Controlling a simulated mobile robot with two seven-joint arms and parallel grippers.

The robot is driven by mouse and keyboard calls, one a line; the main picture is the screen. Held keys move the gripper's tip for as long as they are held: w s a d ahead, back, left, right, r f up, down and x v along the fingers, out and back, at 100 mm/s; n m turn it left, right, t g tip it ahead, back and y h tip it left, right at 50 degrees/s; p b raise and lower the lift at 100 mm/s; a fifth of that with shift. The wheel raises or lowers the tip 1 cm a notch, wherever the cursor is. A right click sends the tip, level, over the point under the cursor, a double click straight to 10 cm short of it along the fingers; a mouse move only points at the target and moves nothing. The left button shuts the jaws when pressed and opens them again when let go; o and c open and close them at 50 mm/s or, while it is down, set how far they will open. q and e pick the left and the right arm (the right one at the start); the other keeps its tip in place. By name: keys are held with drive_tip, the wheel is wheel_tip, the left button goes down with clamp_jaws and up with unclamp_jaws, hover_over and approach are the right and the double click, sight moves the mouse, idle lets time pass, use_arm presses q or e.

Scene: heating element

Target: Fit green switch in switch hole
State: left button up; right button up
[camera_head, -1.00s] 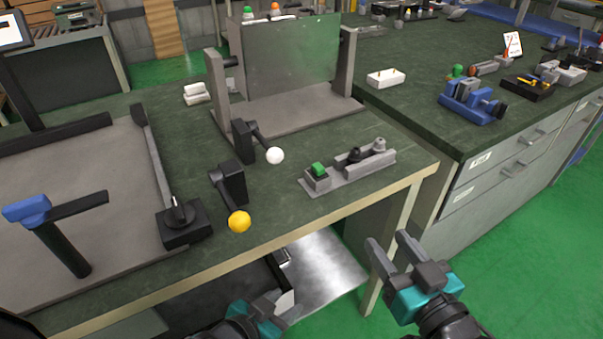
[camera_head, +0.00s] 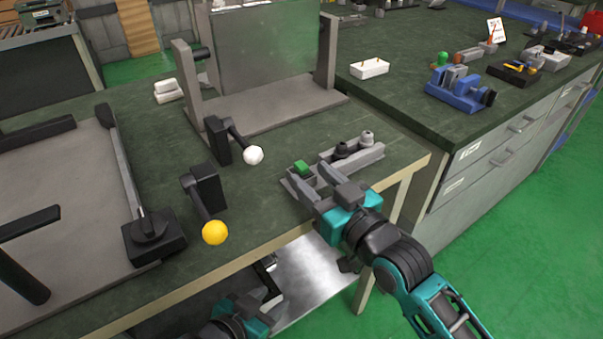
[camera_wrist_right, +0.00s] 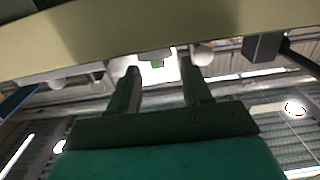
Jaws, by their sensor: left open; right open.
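The green switch (camera_head: 302,167) sits at the left end of a grey holder (camera_head: 372,155) near the table's front edge. My right gripper (camera_head: 312,182) is open and empty, its fingertips close to the front of the holder beside the switch. In the right wrist view, a small green patch (camera_wrist_right: 157,64) shows between the open fingers (camera_wrist_right: 158,75). My left gripper (camera_head: 265,290) is open, low at the bottom edge and partly cut off. I cannot make out the switch hole in either view.
Two levers with a white ball (camera_head: 253,155) and a yellow ball (camera_head: 215,232) stand left of the holder. An upright metal panel (camera_head: 265,50) stands behind. Dark knobs (camera_head: 342,150) share the holder. A blue fixture (camera_head: 458,90) is on the right bench.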

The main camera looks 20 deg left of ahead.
sight(306, 170)
drive_tip(key=x, duration=0.4)
drive_tip(key=shift+w+a+r, duration=0.1)
drive_tip(key=shift+w+a, duration=0.05)
drive_tip(key=shift+w, duration=0.15)
clamp_jaws()
